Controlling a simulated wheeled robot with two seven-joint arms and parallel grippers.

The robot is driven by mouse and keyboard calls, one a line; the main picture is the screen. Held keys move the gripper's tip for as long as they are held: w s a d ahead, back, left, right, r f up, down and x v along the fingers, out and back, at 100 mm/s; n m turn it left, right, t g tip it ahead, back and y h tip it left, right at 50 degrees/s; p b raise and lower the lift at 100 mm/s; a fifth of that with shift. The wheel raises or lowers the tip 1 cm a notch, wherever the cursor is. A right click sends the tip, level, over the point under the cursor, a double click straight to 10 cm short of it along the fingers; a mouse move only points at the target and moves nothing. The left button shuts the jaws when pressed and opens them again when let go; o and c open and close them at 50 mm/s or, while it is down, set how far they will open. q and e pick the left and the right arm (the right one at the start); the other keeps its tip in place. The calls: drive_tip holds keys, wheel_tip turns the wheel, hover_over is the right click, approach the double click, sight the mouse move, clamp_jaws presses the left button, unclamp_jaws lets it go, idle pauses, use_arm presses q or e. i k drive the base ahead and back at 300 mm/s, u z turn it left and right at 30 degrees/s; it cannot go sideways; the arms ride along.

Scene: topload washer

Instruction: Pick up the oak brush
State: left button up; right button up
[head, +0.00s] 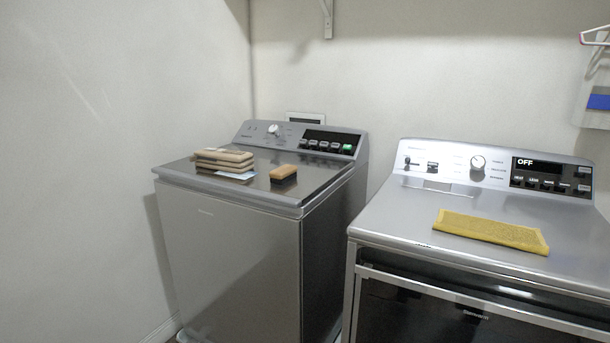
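The oak brush (284,173) is a small block with an orange-brown wooden top and dark bristles underneath. It lies bristles down on the closed lid of the left washer (240,190), right of a stack of flat tan items and in front of the control panel. Nothing covers it. Neither of my grippers shows in the head view.
A stack of tan folded items (224,158) with a pale blue sheet (236,175) under it sits left of the brush. A second machine (400,215) stands at the right with a yellow cloth (490,230) on top. A narrow gap separates the machines. A wall bounds the left side.

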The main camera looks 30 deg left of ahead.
sight(281, 174)
drive_tip(key=u, duration=2.4)
drive_tip(key=i, duration=2)
drive_tip(key=z, duration=2.6)
